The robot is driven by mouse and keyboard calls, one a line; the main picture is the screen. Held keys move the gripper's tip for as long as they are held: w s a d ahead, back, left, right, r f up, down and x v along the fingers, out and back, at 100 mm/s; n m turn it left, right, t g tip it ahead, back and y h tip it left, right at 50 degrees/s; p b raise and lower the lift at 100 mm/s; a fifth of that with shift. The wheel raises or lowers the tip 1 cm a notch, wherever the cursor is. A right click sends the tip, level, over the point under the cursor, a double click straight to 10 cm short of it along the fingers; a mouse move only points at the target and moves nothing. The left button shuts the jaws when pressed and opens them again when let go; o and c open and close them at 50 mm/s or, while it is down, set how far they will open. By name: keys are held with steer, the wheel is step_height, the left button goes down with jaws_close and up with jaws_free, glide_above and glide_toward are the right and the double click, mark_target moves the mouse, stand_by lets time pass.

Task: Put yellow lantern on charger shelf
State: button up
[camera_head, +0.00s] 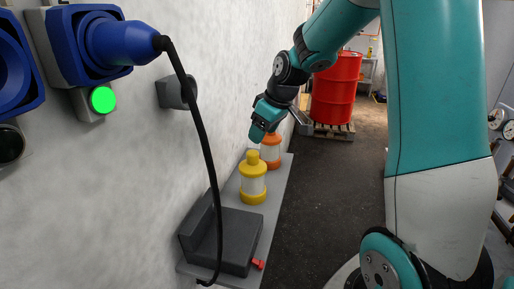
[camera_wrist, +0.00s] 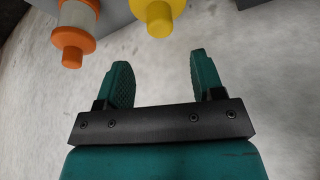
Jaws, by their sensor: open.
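The yellow lantern (camera_head: 253,180) stands upright on a grey wall shelf (camera_head: 264,222), with a pale band around its middle. In the wrist view its yellow top (camera_wrist: 158,17) shows at the upper edge, beyond my fingertips; the rest is cut off. An orange lantern (camera_head: 271,150) stands behind it on the same shelf, and it also shows in the wrist view (camera_wrist: 76,27). My gripper (camera_wrist: 156,76) is open and empty, apart from both lanterns. In the head view my wrist is above and near the orange lantern. I cannot tell which surface is the charger shelf.
A dark grey block with a raised back (camera_head: 222,238) and a red part (camera_head: 258,264) sit at the shelf's near end. A black cable (camera_head: 202,140) hangs from a blue plug (camera_head: 120,43) in front of them. A red drum (camera_head: 336,88) stands on a pallet behind. The floor right of the shelf is clear.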

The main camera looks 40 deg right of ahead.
steer(key=s+a+r+n+g+y, duration=0.1)
steer(key=s+a+r, duration=0.1)
steer(key=s+a, duration=0.5)
steer(key=s+a+r+n+g+y, duration=0.15)
steer(key=s+a, duration=0.25)
steer(key=a, duration=0.6)
steer(key=s+a+g, duration=0.1)
steer(key=s+a, duration=0.3)
steer(key=s, duration=0.3)
steer(key=s+a+g, duration=0.1)
steer(key=s+a, duration=0.2)
steer(key=s, duration=0.4)
steer(key=shift+a, duration=0.4)
steer(key=shift+n, duration=0.25)
